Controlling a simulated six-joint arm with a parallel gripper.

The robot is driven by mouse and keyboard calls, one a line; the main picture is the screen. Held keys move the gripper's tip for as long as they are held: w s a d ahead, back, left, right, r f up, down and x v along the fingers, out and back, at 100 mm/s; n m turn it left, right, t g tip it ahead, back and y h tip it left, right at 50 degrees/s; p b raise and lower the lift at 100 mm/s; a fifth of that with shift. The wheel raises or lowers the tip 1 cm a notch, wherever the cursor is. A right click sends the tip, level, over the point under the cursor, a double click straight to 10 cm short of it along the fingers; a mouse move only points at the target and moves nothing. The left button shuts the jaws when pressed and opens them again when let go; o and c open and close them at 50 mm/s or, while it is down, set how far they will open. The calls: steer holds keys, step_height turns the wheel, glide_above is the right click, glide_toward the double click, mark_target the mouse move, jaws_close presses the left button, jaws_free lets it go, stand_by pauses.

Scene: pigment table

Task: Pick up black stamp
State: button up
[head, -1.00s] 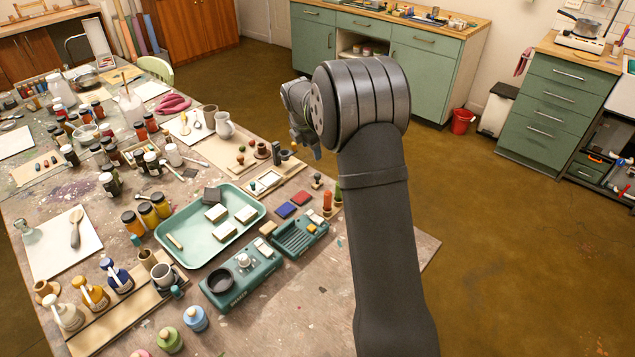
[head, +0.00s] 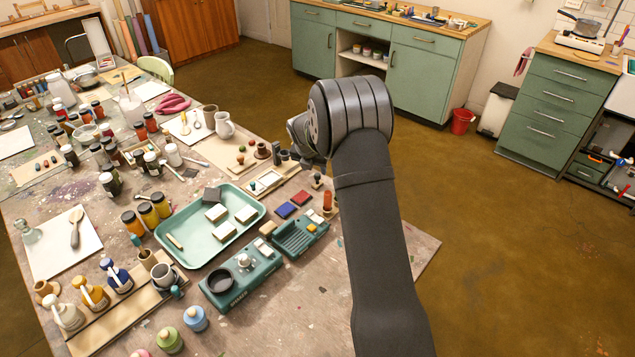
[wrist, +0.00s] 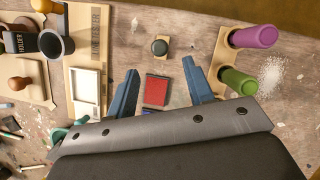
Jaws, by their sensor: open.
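The black stamp (wrist: 160,46) shows in the wrist view as a dark round knob over a small light wooden base, standing on the table. In the head view the stamp (head: 317,179) stands upright just left of my arm. My gripper (wrist: 159,66) has its two blue fingers apart, with nothing held between them. The stamp lies just beyond the fingertips, roughly centred between them. In the head view the fingers are mostly hidden by my arm.
A red ink pad (wrist: 156,90) lies between the fingers in the wrist view. A purple cylinder (wrist: 254,36) and a green cylinder (wrist: 238,82) stand on a wooden strip at right. A wooden board with a pale frame (wrist: 87,83) and a dark cup (wrist: 56,45) are at left.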

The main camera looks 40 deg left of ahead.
mark_target(317, 175)
steer(key=shift+w+x, duration=0.15)
steer(key=shift+x, duration=1.7)
steer(key=shift+w+x, duration=0.15)
steer(key=shift+x, duration=1.7)
steer(key=shift+a+r, duration=0.1)
steer(key=shift+r, duration=0.05)
jaws_close()
